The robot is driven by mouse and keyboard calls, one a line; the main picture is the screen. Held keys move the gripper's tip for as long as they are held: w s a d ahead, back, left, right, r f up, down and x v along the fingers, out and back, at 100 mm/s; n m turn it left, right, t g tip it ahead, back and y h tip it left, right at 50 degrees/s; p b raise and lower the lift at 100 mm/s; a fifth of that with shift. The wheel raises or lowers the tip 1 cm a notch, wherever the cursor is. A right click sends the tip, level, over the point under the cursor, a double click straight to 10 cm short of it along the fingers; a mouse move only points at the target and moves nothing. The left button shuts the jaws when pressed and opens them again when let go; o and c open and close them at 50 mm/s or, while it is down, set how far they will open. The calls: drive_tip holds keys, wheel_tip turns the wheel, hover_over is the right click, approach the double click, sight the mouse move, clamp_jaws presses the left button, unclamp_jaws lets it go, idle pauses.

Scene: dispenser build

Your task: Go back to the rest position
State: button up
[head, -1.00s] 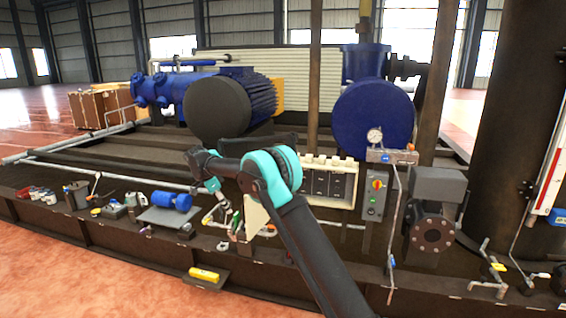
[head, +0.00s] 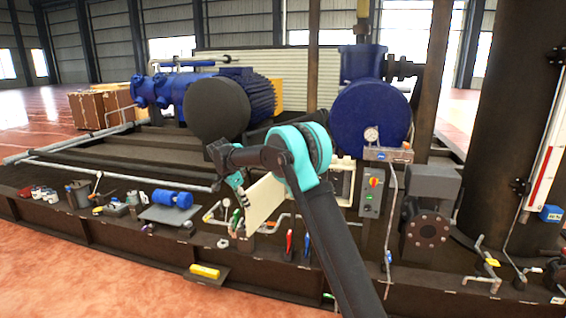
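My arm reaches up from the bottom of the head view, with a dark link and a teal joint in the middle. My gripper (head: 237,183) hangs at the far end of the arm, left of the teal joint. It is small and partly hidden against the dark skid, so I cannot tell whether its fingers are open or shut. A cream panel (head: 264,203) stands just right of and below it; I see no clear contact.
A dark skid carries a large motor (head: 216,107) and a blue round vessel (head: 371,118) behind my arm. A control box (head: 371,190) and a flanged pump (head: 429,229) stand to the right. A blue cylinder (head: 171,198) and small items line the left edge. Red floor is open at lower left.

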drive_tip(key=s+d+r+n+y, duration=0.1)
drive_tip(key=s+d+n, duration=0.2)
drive_tip(key=s+d, duration=0.7)
drive_tip(key=s+d+r+n+y, duration=0.1)
drive_tip(key=s+d+n, duration=0.35)
drive_tip(key=d, duration=0.95)
drive_tip(key=s+d+f+n, duration=0.1)
drive_tip(key=s+d+f, duration=0.2)
drive_tip(key=s, duration=0.5)
drive_tip(key=s+d+f+n+t+y, duration=0.1)
drive_tip(key=s+d+f, duration=0.2)
drive_tip(key=s, duration=0.6)
drive_tip(key=s+d+f+n+t, duration=0.1)
drive_tip(key=s+d+f, duration=0.3)
drive_tip(key=s, duration=0.5)
drive_tip(key=shift+s+d+n, duration=0.15)
drive_tip(key=shift+d+n, duration=0.2)
drive_tip(key=shift+d, duration=0.05)
